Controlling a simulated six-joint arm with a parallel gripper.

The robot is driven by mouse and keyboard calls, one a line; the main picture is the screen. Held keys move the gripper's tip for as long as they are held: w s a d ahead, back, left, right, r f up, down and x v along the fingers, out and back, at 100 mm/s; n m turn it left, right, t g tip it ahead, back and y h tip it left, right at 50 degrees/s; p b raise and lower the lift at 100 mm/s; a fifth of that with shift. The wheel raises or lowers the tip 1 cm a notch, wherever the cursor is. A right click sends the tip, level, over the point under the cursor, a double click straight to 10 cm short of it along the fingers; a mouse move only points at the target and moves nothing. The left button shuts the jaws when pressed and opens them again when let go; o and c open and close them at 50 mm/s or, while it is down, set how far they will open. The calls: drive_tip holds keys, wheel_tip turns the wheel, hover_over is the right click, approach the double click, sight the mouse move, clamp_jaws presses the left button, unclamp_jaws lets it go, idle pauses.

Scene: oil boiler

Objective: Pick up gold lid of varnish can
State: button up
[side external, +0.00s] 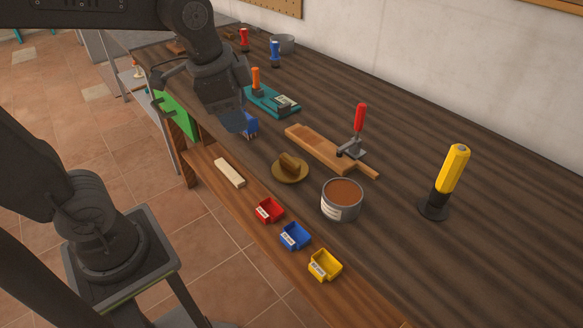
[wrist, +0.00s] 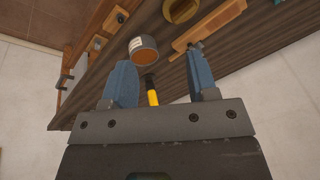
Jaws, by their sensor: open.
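The gold lid (side external: 290,171) lies flat on the dark wooden bench, with a brown block-like piece on top of it. It also shows, cut by the top edge, in the wrist view (wrist: 181,10). The open varnish can (side external: 342,200), full of brown liquid, stands to its right; it also shows in the wrist view (wrist: 143,48). My gripper (side external: 242,123) is open and empty, with blue fingers, above the bench edge to the upper left of the lid and apart from it. In the wrist view the fingers (wrist: 160,62) stand wide apart.
A wooden board with a red-handled clamp (side external: 335,150) lies close behind the lid. A yellow-handled tool (side external: 447,181) stands at right. Red (side external: 269,210), blue (side external: 295,236) and yellow (side external: 325,265) bins and a pale block (side external: 229,172) sit on the lower front ledge.

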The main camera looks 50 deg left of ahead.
drive_tip(key=w+f+m+g, duration=0.2)
drive_tip(key=w+m, duration=0.3)
drive_tip(key=w, duration=0.1)
drive_tip(key=m+g, duration=0.2)
drive_tip(key=m, duration=0.4)
hover_over(290, 159)
wheel_tip(290, 159, down, 4)
wheel_tip(290, 159, down, 14)
drive_tip(key=shift+a+r, duration=0.1)
drive_tip(key=shift+r, duration=0.05)
drive_tip(key=shift+c, duration=0.2)
clamp_jaws()
drive_tip(key=shift+r, duration=0.15)
